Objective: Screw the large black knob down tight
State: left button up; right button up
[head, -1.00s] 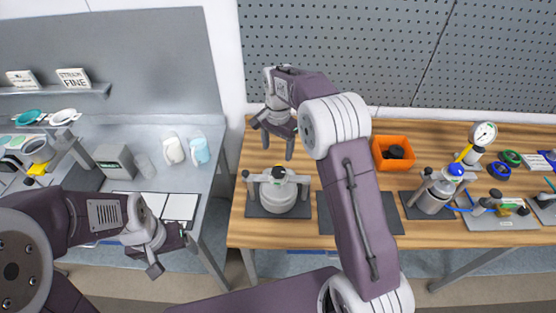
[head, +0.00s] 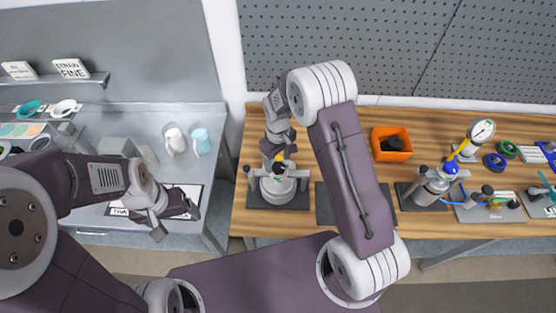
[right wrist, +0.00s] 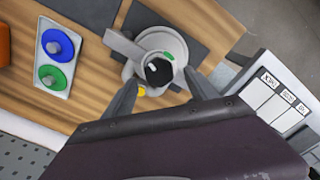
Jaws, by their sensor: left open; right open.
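The large black knob (right wrist: 159,70) sits on top of a light grey round vessel (right wrist: 178,46) with a bar-like arm across it. In the right wrist view a small white mark and a green patch show at the knob. My right gripper (right wrist: 158,80) is open, its fingers on either side of the knob and apart from it in the picture; I cannot tell the height gap. In the head view my right gripper (head: 278,158) is over the vessel (head: 279,187) and partly hides its top. My left gripper (head: 178,220) is open and empty over the grey bench.
The vessel stands on a dark mat (head: 258,203) on the wooden bench. Blue (right wrist: 58,42) and green (right wrist: 52,77) round parts lie on a white plate.

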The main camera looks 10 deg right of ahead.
aim_at(278, 171)
jog(key=shift+w+d+f, duration=0.1)
jog(key=shift+w+f, duration=0.1)
jog(key=shift+f, duration=0.4)
jog(key=shift+w+f, duration=0.15)
jog(key=shift+f, duration=0.45)
jog(key=shift+f+p, duration=0.2)
jog(key=shift+p, duration=0.1)
jog(key=shift+s+r, duration=0.1)
jog(key=shift+s, duration=0.35)
jog(key=shift+c, duration=1.2)
jog(key=c, duration=1.2)
pick_arm(q)
jog(key=shift+r, duration=0.55)
pick_arm(e)
jog(key=shift+o, duration=0.2)
